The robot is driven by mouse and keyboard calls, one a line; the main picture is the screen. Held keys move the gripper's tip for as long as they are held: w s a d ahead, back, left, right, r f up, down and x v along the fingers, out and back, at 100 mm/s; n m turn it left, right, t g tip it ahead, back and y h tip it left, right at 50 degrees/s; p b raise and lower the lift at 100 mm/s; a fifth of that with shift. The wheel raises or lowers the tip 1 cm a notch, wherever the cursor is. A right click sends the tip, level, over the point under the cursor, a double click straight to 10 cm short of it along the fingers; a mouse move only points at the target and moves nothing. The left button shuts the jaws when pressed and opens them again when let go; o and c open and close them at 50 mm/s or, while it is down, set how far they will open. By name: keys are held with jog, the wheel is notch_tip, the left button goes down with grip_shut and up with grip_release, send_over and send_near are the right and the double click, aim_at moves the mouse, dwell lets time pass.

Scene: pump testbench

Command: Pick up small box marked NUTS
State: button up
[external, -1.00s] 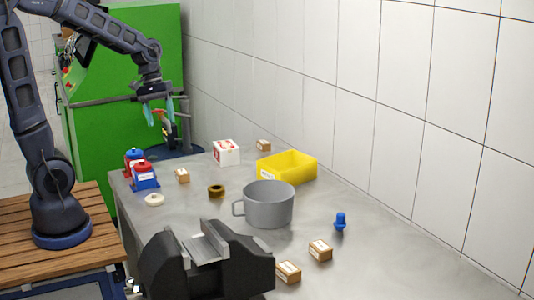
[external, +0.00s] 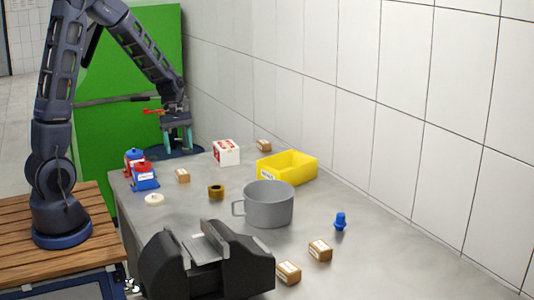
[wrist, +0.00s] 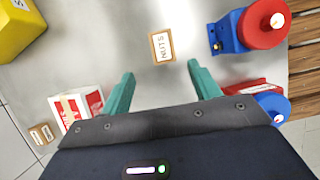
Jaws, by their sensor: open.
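The small brown box marked NUTS (wrist: 162,47) lies on the table, its label facing up, just beyond my fingertips in the wrist view. By its neighbours, it is the small box (external: 182,176) beside the red and blue parts in the external view. My gripper (external: 178,147) is open and empty, pointing down above the far end of the table. In the wrist view my gripper (wrist: 160,72) has its two teal fingers spread apart, with the box roughly centred ahead of the gap. Nothing hides the box.
Red and blue parts (wrist: 248,32) stand close right of the box. A red-and-white box (external: 227,152), a yellow bin (external: 290,166), a brass ring (external: 216,191), a grey pot (external: 268,205) and a vise (external: 205,265) share the table. Other small boxes (external: 320,250) lie apart.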

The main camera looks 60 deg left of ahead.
aim_at(182, 171)
jog(key=x, duration=0.3)
jog(key=shift+d+f, duration=0.15)
jog(key=shift+f, duration=0.2)
jog(key=shift+s+x, duration=0.15)
jog(key=shift+x, duration=1.15)
jog(key=shift+s+x, duration=0.2)
jog(key=shift+x, duration=1.1)
jog(key=shift+d, duration=0.1)
jog(key=c, duration=1.1)
